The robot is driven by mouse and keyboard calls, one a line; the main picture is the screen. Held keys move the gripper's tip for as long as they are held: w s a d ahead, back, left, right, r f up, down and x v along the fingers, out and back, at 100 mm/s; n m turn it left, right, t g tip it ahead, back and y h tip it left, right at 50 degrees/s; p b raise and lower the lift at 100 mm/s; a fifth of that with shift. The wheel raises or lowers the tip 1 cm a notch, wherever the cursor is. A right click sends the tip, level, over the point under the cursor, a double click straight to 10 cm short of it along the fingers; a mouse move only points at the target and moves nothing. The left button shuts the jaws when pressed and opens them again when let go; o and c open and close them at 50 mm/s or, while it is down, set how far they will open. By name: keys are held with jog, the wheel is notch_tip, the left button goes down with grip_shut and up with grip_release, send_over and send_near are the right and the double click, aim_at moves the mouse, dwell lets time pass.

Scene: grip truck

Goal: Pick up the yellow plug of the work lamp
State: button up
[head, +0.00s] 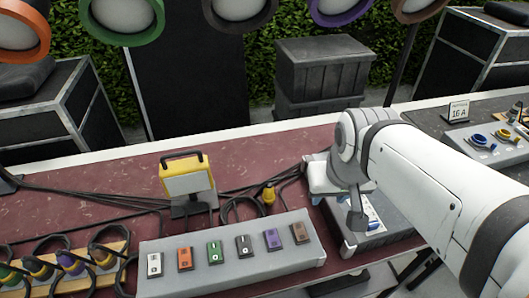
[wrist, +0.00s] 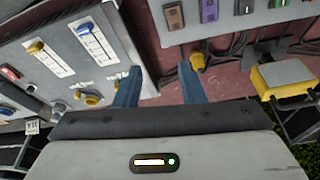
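The work lamp (head: 187,180) is a yellow floodlight on the red table, with its grey face toward the head camera; it shows at the right of the wrist view (wrist: 287,76). The yellow plug (head: 269,193) stands on the table to the lamp's right, behind the switch panel, with a dark cable beside it. In the wrist view the plug (wrist: 198,62) shows by the tip of the right finger, outside the gap between the fingers. My gripper (wrist: 158,76) is open and nothing is between its fingers. In the head view it is to the plug's right, partly hidden by my arm.
A grey switch panel (head: 232,262) with several coloured switches lies in front of the plug. A wooden rack (head: 72,284) with several plugs is at front left. Black cables run across the table behind the panel.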

jog(key=shift+o, duration=1.3)
jog(key=shift+w+d, duration=0.1)
jog(key=shift+w, duration=0.05)
jog(key=shift+o, duration=0.7)
jog(key=shift+w, duration=0.35)
jog(key=n+g, duration=0.3)
jog(key=n, duration=0.3)
send_over(269, 183)
notch_tip(269, 183, down, 13)
jog(key=shift+s+f+p, duration=0.1)
jog(key=shift+s+p, duration=0.05)
jog(key=shift+p, duration=0.3)
jog(key=shift+f+p, duration=0.95)
jog(key=shift+f, duration=3.15)
